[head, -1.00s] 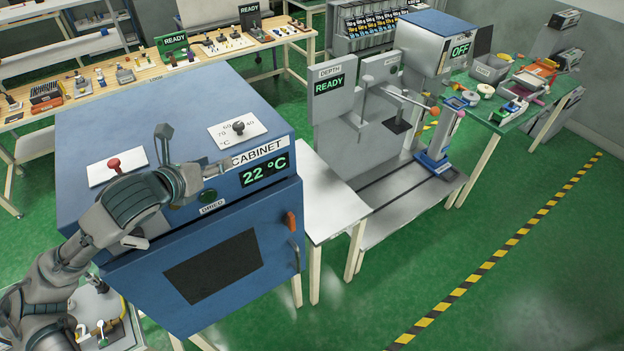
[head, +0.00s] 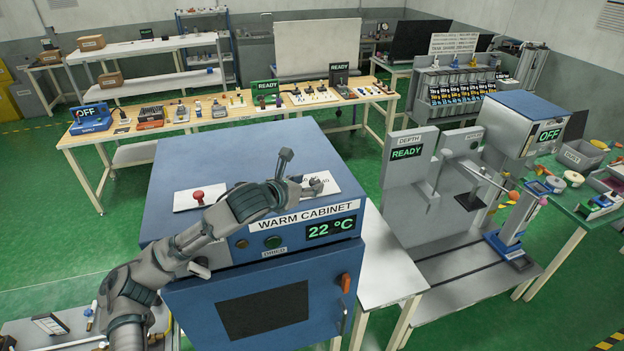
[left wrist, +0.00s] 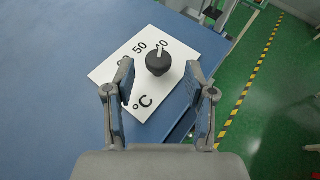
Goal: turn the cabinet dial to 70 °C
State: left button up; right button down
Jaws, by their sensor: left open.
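The warm cabinet (head: 262,301) is a blue box whose display (head: 331,229) reads 22 °C. The dial (left wrist: 158,62) is a black knob with a white pointer line on a white plate (left wrist: 185,75) marked °C, on the cabinet's top. My left gripper (left wrist: 160,82) is open, with its fingers spread on either side of the plate and the dial between and just beyond the tips. In the head view my left gripper (head: 302,172) is over the plate and hides the dial. The 50 shows; other numbers are partly hidden by a finger and the dial. My right gripper is not in view.
A depth station (head: 408,155) reading READY and a white side table (head: 385,275) stand to the right. A long wooden bench (head: 225,118) is behind.

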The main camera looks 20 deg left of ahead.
pick_arm(q)
jog(key=shift+x, duration=1.45)
jog(key=shift+a+f, duration=0.1)
jog(key=shift+a, duration=0.05)
jog(key=shift+a, duration=0.1)
jog(key=shift+c, duration=0.8)
grip_shut()
